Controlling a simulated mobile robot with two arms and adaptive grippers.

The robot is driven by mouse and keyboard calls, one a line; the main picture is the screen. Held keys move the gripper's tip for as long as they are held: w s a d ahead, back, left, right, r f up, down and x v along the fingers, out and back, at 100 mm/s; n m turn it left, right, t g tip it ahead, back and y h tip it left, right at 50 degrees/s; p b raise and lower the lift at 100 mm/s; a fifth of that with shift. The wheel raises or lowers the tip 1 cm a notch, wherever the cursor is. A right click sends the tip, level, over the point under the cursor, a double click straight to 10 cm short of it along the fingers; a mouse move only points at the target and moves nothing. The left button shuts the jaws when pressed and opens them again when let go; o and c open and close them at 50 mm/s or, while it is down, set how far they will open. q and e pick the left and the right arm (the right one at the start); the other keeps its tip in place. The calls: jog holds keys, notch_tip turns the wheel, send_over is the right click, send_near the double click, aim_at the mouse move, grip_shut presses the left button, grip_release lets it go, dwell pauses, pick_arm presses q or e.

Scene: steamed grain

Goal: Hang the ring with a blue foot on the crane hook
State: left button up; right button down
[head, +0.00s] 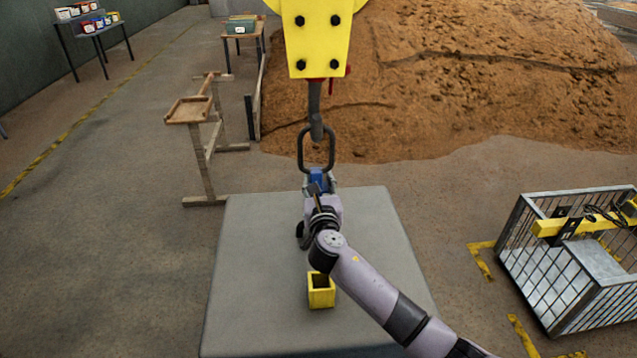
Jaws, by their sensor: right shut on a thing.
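The dark oblong ring (301,150) stands upright in the head view, with its blue foot (318,176) at the bottom. My right gripper (318,187) is shut on the blue foot from below and holds the ring up over the far edge of the grey block. The grey crane hook (315,105) hangs from the yellow hook block (317,38). The lower end of the hook overlaps the top of the ring. I cannot tell whether the hook passes through the ring or only lines up with it. My left gripper is not in view.
A yellow open box (321,291) stands on the grey block (250,270), below my right arm. A metal cage (550,285) with yellow parts is at the right. A wooden stand (188,110) is at the left, and a brown grain heap (480,80) lies behind.

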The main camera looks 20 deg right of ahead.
jog(key=c, duration=1.2)
grip_release()
jog(key=shift+r, duration=0.25)
jog(key=shift+o, duration=1.1)
jog(key=shift+f, duration=0.15)
